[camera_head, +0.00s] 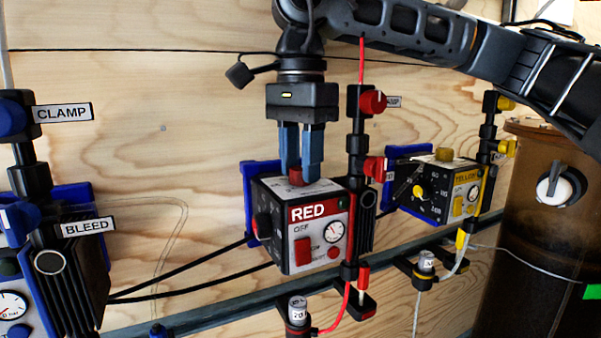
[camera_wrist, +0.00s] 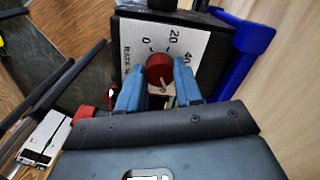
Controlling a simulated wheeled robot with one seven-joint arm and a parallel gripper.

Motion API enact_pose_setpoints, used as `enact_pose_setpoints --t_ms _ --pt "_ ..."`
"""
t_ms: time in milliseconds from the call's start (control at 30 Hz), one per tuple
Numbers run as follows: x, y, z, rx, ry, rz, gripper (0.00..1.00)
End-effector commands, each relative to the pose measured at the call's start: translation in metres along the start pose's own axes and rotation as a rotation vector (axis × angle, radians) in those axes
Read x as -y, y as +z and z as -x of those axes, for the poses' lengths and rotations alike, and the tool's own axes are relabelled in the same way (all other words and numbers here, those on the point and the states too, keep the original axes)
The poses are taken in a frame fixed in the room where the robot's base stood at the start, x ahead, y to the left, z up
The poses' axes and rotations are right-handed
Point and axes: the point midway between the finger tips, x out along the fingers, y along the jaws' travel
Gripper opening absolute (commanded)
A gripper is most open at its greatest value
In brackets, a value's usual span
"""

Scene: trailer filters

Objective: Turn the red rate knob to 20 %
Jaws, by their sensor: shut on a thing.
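The red rate knob (camera_head: 296,176) sits on top of the RED pump box (camera_head: 321,258). In the wrist view the round red knob (camera_wrist: 159,68) stands on a white dial plate (camera_wrist: 190,42) marked 0, 20 and 40, with RATE printed along its left side. My gripper (camera_head: 299,172) comes straight down from above. Its two blue fingers are shut on the knob, one on each side, as the wrist view of my gripper (camera_wrist: 159,74) also shows. A pale line on the knob's near side seems to be its pointer; which value it marks is unclear.
A black post with red valve knobs (camera_head: 373,102) stands close right of my gripper. The YELLOW box (camera_head: 440,192) is further right, beside a brown cylinder (camera_head: 528,230). CLAMP and BLEED valves (camera_head: 12,118) are at left. The wooden wall between is mostly clear.

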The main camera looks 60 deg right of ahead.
Motion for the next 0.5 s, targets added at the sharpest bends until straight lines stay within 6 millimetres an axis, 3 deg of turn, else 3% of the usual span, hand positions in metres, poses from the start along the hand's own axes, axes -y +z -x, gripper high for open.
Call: enact_pose_setpoints --t_ms 500 --pt "0.0006 0.0002 -0.002 0.001 -0.002 0.489 0.04"
